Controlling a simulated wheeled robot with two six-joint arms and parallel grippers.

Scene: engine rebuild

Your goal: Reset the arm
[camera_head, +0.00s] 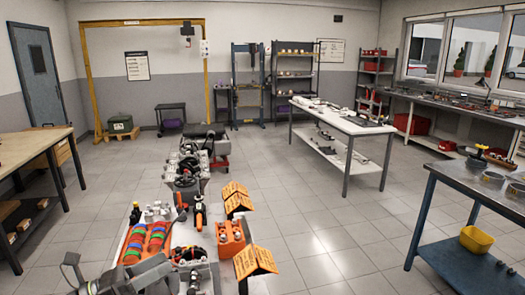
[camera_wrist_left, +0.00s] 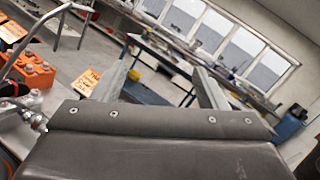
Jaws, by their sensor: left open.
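My left gripper (camera_head: 165,272) shows at the bottom left of the head view, over the near end of the workbench with the tools. In the left wrist view my left gripper (camera_wrist_left: 160,84) has its two grey fingers wide apart with nothing between them. The wrist view is tilted and looks past the fingers toward the blue-framed table and the windows. My right arm and gripper are not in view.
The near bench holds an orange tray (camera_head: 128,243) with coloured rings, an orange block (camera_head: 230,240) and orange signs (camera_head: 254,262). A blue table (camera_head: 445,172) with a yellow bin (camera_head: 477,240) stands right. The floor (camera_head: 330,235) between is clear.

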